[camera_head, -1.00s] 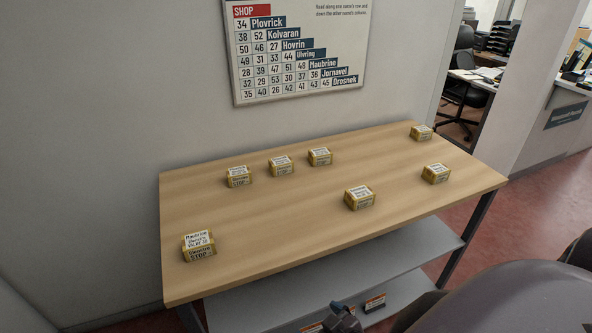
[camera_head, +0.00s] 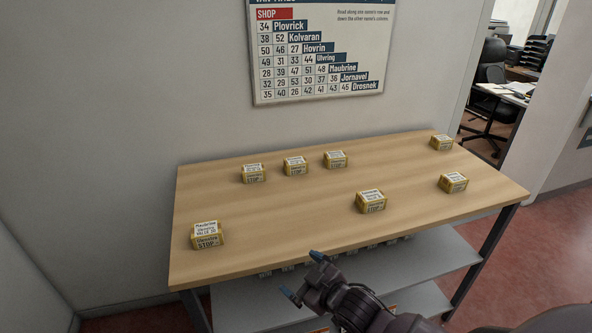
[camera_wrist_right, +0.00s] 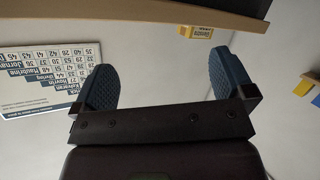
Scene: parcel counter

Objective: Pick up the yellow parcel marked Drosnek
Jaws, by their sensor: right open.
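Several yellow parcels with white labels lie apart on the wooden table in the head view. The front-left parcel (camera_head: 207,235) reads Maubrine. The others are three in a back row (camera_head: 252,173) (camera_head: 296,166) (camera_head: 335,159), one at mid-front (camera_head: 371,202), one at right (camera_head: 453,183) and one at the back right corner (camera_head: 442,143). Their labels are too small to read, so I cannot tell which is marked Drosnek. My right gripper (camera_head: 304,276) is open and empty at the table's front edge. Its spread fingers also show in the right wrist view (camera_wrist_right: 163,82). My left gripper is out of view.
The wooden table (camera_head: 290,215) has clear room between the parcels. A grey lower shelf (camera_head: 400,275) is below it. A wall chart (camera_head: 318,55) listing names, including Drosnek, hangs behind. In the right wrist view, a yellow parcel (camera_wrist_right: 195,32) shows near the table edge (camera_wrist_right: 230,18).

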